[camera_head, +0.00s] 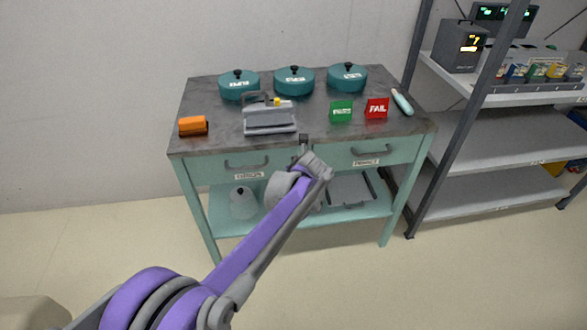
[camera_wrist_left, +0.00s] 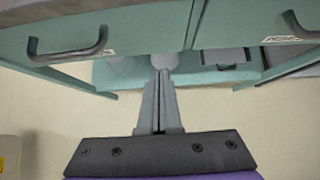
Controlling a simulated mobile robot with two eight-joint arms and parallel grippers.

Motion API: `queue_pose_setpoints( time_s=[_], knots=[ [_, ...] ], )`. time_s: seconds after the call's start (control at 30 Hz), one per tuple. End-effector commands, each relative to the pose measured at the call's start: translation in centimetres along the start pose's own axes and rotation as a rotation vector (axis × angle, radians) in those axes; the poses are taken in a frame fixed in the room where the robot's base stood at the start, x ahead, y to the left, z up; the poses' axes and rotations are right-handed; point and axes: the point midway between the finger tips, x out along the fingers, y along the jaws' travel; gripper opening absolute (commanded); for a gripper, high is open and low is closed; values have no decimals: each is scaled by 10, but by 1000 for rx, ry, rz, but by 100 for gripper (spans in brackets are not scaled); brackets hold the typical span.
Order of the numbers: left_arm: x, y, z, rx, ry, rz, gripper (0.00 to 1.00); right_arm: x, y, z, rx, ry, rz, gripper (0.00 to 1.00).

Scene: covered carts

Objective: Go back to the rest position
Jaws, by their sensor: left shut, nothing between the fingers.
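My left arm, purple and grey, reaches in from the lower left in the head view. My left gripper (camera_head: 303,140) is in front of the cart's front edge, between the two drawers. In the left wrist view its two fingers (camera_wrist_left: 160,75) lie together, shut and empty, pointing toward the lower part of the cart. The green cart (camera_head: 195,200) has a grey top and two drawers with handles, the left one (camera_wrist_left: 70,48) and the right one (camera_wrist_left: 292,27). Both drawers look shut. My right gripper is not in view.
A grey shelf rack (camera_head: 490,147) stands at right. Floor in front is clear.

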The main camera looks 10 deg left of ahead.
Motion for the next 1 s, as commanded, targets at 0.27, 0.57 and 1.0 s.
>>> queue_pose_setpoints(
  time_s=[0.27,0.57,1.0],
  knots=[
    [-38,0,0,-1,1,-1,0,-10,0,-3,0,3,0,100],
    [-48,11,-5,-78,13,5,0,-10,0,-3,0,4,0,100],
    [-161,152,-127,-1482,189,175,0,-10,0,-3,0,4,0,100]
  ],
)
